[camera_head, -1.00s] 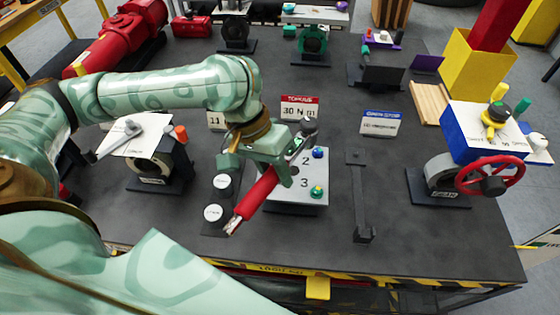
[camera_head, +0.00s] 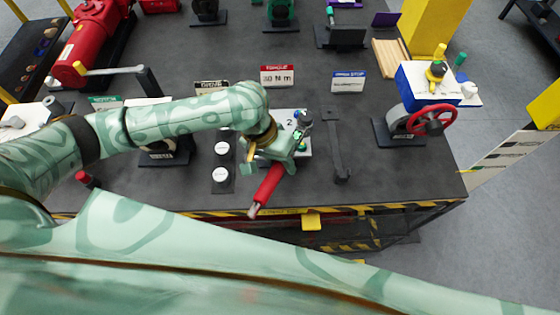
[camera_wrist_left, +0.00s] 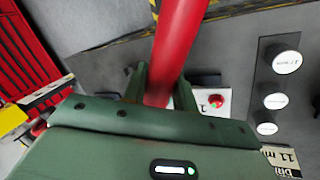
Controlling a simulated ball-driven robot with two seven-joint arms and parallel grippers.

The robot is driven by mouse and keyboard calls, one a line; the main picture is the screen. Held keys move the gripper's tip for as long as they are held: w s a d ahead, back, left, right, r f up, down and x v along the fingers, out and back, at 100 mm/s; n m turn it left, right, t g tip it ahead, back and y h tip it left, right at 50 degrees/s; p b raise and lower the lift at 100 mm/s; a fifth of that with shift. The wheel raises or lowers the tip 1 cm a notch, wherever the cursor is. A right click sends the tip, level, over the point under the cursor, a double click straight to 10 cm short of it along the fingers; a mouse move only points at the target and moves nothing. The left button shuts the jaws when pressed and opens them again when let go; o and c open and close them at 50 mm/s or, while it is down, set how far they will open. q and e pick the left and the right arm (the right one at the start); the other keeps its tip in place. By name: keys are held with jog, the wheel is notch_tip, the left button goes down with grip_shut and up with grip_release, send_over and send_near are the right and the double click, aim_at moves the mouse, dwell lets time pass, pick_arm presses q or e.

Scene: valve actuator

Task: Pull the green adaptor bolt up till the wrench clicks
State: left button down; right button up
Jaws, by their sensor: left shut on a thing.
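My left gripper (camera_head: 279,163) is shut on the red handle (camera_head: 267,187) of the wrench. The handle slants toward the table's front edge, and the dark wrench head (camera_head: 304,119) is at the upper right of the bolt plate (camera_head: 284,112). I cannot tell whether the head sits on a bolt. The green adaptor bolt (camera_head: 302,147) shows partly beside the gripper at the plate's right side. In the left wrist view the red handle (camera_wrist_left: 180,40) passes between the fingers, and a red bolt (camera_wrist_left: 216,101) stands by the number 1. My right gripper is not in view.
Torque (camera_head: 277,76) and blue-topped (camera_head: 348,82) signs stand behind. A red handwheel valve (camera_head: 430,121) is at the right.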

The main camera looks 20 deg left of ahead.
pick_arm(q)
jog(key=shift+r, duration=0.1)
jog(key=shift+s+r+p, duration=0.15)
jog(key=shift+p, duration=0.4)
jog(key=shift+f, duration=1.55)
jog(key=shift+f+b, duration=0.4)
jog(key=shift+f, duration=0.75)
jog(key=shift+r, duration=0.1)
jog(key=shift+p, duration=0.75)
jog(key=shift+p, duration=0.6)
